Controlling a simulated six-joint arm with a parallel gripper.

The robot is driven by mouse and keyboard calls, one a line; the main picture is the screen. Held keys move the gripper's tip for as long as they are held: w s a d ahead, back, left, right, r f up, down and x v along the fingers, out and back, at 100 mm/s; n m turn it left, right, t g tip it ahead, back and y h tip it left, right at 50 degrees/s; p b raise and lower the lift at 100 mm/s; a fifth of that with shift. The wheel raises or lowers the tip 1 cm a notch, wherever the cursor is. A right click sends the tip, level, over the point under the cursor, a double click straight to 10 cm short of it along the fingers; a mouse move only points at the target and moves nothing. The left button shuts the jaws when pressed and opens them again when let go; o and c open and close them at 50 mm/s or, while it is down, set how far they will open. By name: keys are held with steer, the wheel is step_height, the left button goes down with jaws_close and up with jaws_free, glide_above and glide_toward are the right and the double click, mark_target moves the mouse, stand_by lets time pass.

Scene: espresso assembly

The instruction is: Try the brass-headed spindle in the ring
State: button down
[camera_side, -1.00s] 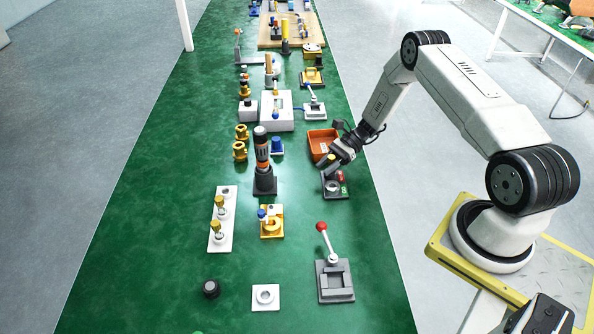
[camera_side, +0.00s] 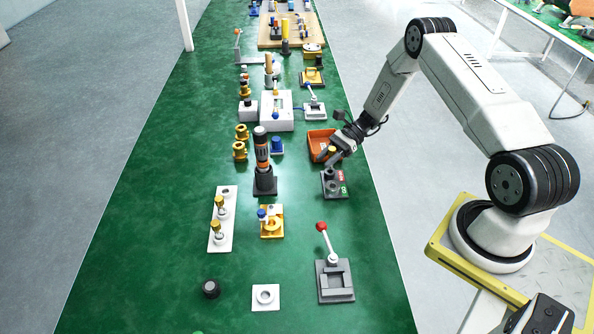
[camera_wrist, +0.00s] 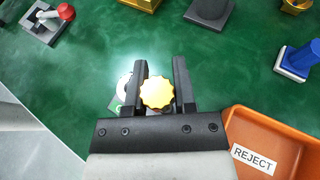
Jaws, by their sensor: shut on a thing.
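My gripper (camera_side: 333,157) is shut on the brass-headed spindle. Its scalloped gold head (camera_wrist: 157,92) shows between the two black fingers in the wrist view; the shaft below the head is hidden there. In the side view the gold head (camera_side: 332,149) is small at the fingertips. The ring (camera_side: 331,186) sits on a dark grey block (camera_side: 336,194) with a red and a green label, just below my gripper. The spindle appears to be above the ring, apart from it, though the shaft's lower end is hard to make out.
An orange bin (camera_side: 317,144) marked REJECT (camera_wrist: 255,160) is close behind the block. A white rack (camera_side: 221,240) holds two gold-headed spindles and has one empty hole. A black and orange tool (camera_side: 262,150) stands upright to the left. A red-knobbed lever fixture (camera_side: 335,282) is nearer the front.

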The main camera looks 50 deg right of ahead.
steer(key=shift+r, duration=1)
